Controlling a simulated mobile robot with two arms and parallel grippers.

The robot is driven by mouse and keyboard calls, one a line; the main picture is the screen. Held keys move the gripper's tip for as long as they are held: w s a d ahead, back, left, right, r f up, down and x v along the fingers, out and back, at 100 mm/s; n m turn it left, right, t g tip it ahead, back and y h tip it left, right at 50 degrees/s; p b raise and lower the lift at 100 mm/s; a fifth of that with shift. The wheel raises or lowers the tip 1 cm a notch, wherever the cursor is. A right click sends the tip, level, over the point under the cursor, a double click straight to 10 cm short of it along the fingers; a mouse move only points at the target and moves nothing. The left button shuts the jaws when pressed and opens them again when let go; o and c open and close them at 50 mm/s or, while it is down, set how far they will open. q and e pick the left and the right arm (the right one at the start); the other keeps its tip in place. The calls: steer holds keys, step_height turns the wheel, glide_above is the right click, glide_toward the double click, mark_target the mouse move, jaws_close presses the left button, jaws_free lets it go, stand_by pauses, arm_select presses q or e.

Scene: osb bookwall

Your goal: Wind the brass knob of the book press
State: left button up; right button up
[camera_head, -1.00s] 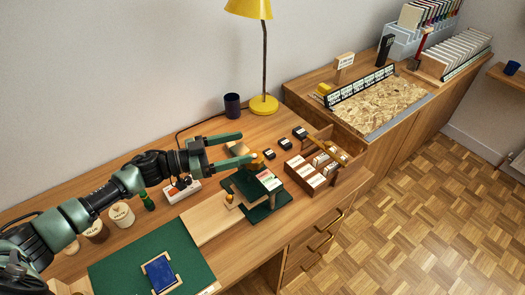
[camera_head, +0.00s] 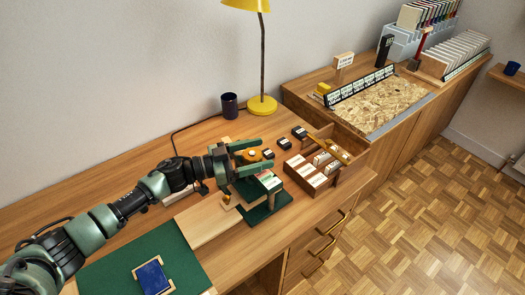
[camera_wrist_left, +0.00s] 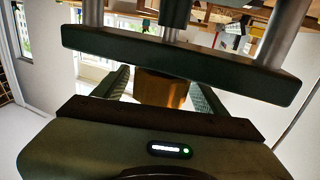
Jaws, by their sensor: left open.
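The book press (camera_head: 262,205) stands on the desk, dark green, with a book or block between its plates. Its brass knob (camera_head: 253,154) is at the top, partly covered by my gripper. My left gripper (camera_head: 257,150) is open, with one finger on either side of the knob. In the left wrist view the knob (camera_wrist_left: 162,88) sits between the two fingers, and a gap shows at least on the left side. A dark press bar (camera_wrist_left: 180,58) and metal rods cross that view. My right gripper is not in view.
A yellow lamp (camera_head: 262,104) and dark cup (camera_head: 230,106) are behind. A green mat with a blue book (camera_head: 152,277) lies at front left.

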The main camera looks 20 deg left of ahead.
arm_select(q)
steer(key=shift+w+d, duration=0.35)
steer(key=shift+d, duration=0.2)
